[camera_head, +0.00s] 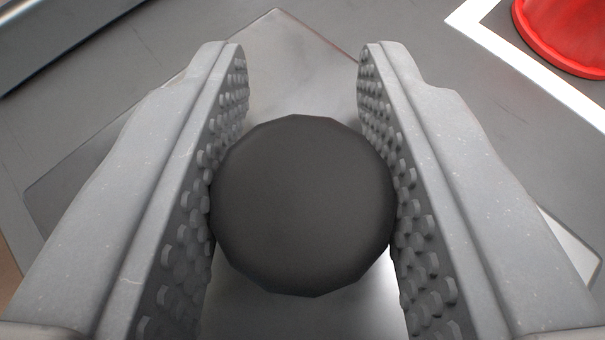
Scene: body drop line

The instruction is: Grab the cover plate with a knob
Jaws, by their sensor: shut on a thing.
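The cover plate (290,65) is a flat grey metal sheet below my gripper, with one corner pointing to the top of the view. Its knob (303,205) is dark, round and faceted, and fills the middle of the view. My gripper (303,60) has its two grey, studded fingers on the left and right sides of the knob, shut on it. The fingers hide parts of the plate on both sides. I cannot tell whether the plate rests on the floor or is raised.
A red round object (565,40) stands at the top right, beside a white floor line (535,75). A grey metal edge (55,35) runs across the top left. Grey floor (400,22) shows clear between them.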

